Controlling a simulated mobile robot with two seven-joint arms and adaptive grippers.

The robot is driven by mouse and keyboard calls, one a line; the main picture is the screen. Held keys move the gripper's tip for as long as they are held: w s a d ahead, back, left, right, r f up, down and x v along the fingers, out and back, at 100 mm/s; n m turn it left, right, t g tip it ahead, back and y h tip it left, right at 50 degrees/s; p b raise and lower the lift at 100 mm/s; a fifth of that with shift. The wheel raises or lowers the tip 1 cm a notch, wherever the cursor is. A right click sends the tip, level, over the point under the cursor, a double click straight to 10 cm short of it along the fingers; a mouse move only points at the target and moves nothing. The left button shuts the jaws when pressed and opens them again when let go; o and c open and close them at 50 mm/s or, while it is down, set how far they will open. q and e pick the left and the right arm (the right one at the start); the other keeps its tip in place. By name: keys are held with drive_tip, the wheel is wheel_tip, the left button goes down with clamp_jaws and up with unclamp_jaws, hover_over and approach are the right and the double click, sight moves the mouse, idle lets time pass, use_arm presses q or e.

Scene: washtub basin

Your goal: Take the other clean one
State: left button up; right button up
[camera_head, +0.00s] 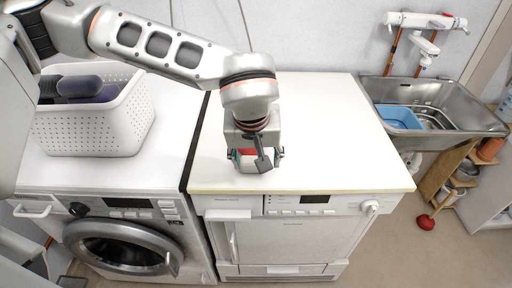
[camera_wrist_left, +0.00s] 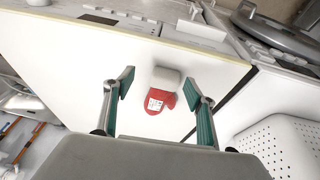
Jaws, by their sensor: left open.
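A small red item with a white end and a white label (camera_wrist_left: 158,97) lies on the white top of the right-hand machine. It looks like a mitten or a similar soft piece. In the head view only a red bit of it (camera_head: 247,166) shows beneath my left gripper (camera_head: 256,157). In the left wrist view my left gripper (camera_wrist_left: 159,88) is open, its two green-padded fingers on either side of the item with gaps. I cannot tell whether the fingers reach down to its height. My right gripper is not in view.
A white perforated basket (camera_head: 95,132) holding dark grey and purple things (camera_head: 85,88) stands on the left washing machine. The right machine's top (camera_head: 340,140) is otherwise clear.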

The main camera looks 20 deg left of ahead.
sight(252, 158)
use_arm(q)
drive_tip(key=shift+t+y, duration=0.3)
drive_tip(key=shift+y, duration=0.1)
drive_tip(key=w+a+f, duration=0.1)
drive_tip(key=f, duration=0.1)
drive_tip(key=w+f, duration=0.1)
drive_tip(key=w, duration=0.1)
drive_tip(key=w+a+f, duration=0.1)
drive_tip(key=w+f, duration=0.1)
drive_tip(key=shift+w+a+f, duration=0.1)
drive_tip(key=shift+a+f, duration=0.2)
drive_tip(key=shift+f, duration=0.05)
drive_tip(key=c, duration=1.2)
